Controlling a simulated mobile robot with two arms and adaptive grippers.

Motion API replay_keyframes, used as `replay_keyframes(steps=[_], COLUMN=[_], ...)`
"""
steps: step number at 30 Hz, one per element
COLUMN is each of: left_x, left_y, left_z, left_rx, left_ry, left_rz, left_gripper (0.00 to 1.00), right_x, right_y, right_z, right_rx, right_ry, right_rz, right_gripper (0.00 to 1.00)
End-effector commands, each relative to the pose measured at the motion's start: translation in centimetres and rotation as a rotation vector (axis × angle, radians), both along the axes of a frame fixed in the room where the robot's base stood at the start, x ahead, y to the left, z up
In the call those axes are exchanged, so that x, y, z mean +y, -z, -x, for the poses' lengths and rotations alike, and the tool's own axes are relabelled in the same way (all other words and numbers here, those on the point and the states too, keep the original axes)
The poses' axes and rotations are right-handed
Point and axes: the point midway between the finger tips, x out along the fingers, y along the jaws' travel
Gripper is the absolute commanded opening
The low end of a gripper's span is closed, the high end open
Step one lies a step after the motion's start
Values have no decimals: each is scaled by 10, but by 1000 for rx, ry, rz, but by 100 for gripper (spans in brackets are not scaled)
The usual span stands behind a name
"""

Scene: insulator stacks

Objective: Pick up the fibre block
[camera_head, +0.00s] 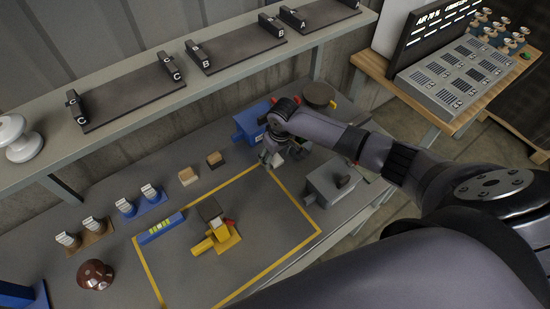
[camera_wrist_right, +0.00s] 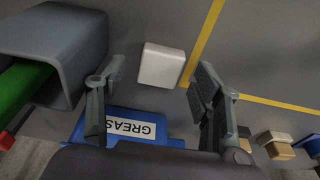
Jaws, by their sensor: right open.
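A pale white block (camera_wrist_right: 161,65) lies on the grey bench beyond and between the fingertips of my right gripper (camera_wrist_right: 155,88) in the right wrist view. The right gripper is open, and nothing is between its fingers. In the head view the right gripper (camera_head: 275,156) is low over the bench, outside the yellow outline's upper corner; it largely hides what is beneath. A tan block (camera_head: 188,176) and a darker brown block (camera_head: 214,158) stand to its left. They have no readable label, so I cannot tell for certain which block is the fibre one. The left gripper is not in view.
A blue box marked GREAS (camera_wrist_right: 130,127) is close beside the right gripper. A grey housing (camera_head: 330,184) stands to its right. A yellow fixture (camera_head: 218,240) sits inside the yellow outline. A shelf (camera_head: 215,75) with lettered racks overhangs the bench's back.

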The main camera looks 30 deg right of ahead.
Motion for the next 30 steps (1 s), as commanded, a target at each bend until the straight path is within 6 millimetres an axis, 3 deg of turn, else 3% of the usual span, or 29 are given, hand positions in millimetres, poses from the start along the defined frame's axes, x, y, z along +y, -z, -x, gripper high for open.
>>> replay_keyframes(steps=[10,30], left_x=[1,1], left_y=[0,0], left_z=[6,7], left_rx=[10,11], left_ry=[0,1], left_rz=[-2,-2], left_gripper=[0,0], right_x=[0,0], right_y=[8,8], right_z=[-1,-1], right_rx=[-1,-1], right_ry=[0,0], right_rz=[1,1], right_gripper=[59,17])
